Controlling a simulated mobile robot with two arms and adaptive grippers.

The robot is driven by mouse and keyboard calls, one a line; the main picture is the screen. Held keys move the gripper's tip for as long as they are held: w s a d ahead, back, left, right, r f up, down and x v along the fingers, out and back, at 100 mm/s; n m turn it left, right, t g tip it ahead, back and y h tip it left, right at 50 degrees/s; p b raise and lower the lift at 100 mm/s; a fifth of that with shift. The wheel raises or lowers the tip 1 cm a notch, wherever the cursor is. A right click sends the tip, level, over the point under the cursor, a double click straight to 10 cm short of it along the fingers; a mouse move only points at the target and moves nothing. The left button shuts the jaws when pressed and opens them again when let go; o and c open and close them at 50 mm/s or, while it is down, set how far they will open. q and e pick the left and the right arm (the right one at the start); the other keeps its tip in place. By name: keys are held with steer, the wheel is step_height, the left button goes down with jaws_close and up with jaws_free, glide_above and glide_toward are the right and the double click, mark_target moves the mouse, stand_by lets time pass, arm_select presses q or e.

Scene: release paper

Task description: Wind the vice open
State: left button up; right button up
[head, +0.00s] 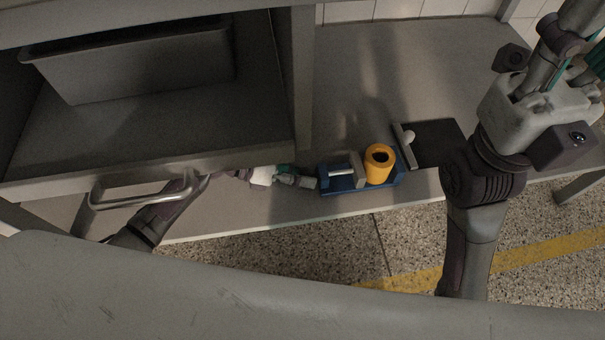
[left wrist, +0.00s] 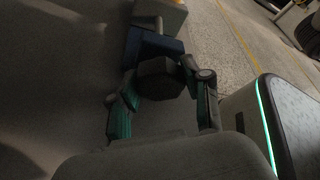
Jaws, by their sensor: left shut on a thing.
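The blue vice (head: 345,183) sits on the bench near its front edge, with a grey jaw (head: 357,168) and a bright screw rod. An orange hollow cylinder (head: 379,163) stands upright at the vice's right part, against the grey jaw. My left gripper (head: 308,182) is at the vice's left end. In the left wrist view its teal-padded fingers (left wrist: 160,95) are shut on a dark faceted knob (left wrist: 160,78), with the blue vice body (left wrist: 150,45) just beyond. My right gripper (head: 575,50) is raised at the upper right, partly cut off, so its opening is unclear.
A dark flat board (head: 435,142) with a grey bar and pale ball lies right of the vice. A grey shelf unit with a bin (head: 140,65) and metal handle (head: 145,190) stands at left. Bare bench (head: 370,70) lies behind the vice.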

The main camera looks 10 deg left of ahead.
arm_select(q)
steer(key=shift+w, duration=0.1)
steer(key=o, duration=1.2)
steer(key=shift+c, duration=0.2)
steer(key=v, duration=1.2)
